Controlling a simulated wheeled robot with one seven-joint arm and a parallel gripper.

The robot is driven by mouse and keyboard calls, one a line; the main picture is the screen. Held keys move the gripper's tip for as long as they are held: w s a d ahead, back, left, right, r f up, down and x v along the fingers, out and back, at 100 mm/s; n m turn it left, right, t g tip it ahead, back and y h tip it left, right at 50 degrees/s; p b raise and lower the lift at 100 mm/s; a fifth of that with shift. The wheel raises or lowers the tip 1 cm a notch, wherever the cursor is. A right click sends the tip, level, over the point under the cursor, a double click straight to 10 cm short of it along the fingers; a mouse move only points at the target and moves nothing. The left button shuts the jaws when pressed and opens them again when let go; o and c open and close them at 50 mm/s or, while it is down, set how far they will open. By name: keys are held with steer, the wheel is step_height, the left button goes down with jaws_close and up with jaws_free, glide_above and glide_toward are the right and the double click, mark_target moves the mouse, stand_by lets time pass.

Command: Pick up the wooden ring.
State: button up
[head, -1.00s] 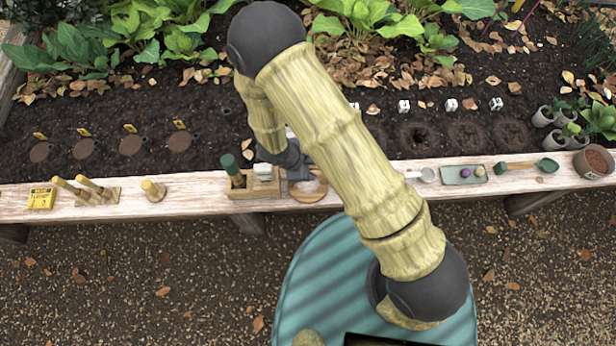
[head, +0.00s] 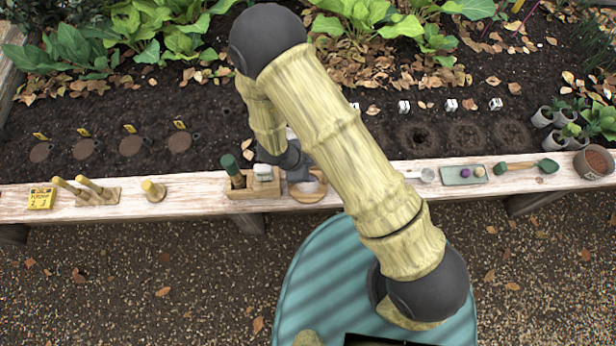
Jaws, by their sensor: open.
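The wooden ring (head: 307,197) lies flat on the pale plank edge of the raised bed, just right of a small wooden tray. My gripper (head: 302,184) is low over the ring, and its grey body covers the ring's far side. The jaws are open. My arm hides part of this spot, so I cannot tell whether the fingers touch the ring.
A scoop (head: 427,175) and a grey-green tray (head: 463,181) lie to the right. Pegs (head: 97,189) stand at far left.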

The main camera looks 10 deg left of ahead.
jaws_close()
steer(key=shift+r, duration=0.1)
step_height(320, 180, up, 10)
steer(key=p, duration=0.4)
steer(key=shift+r, duration=0.2)
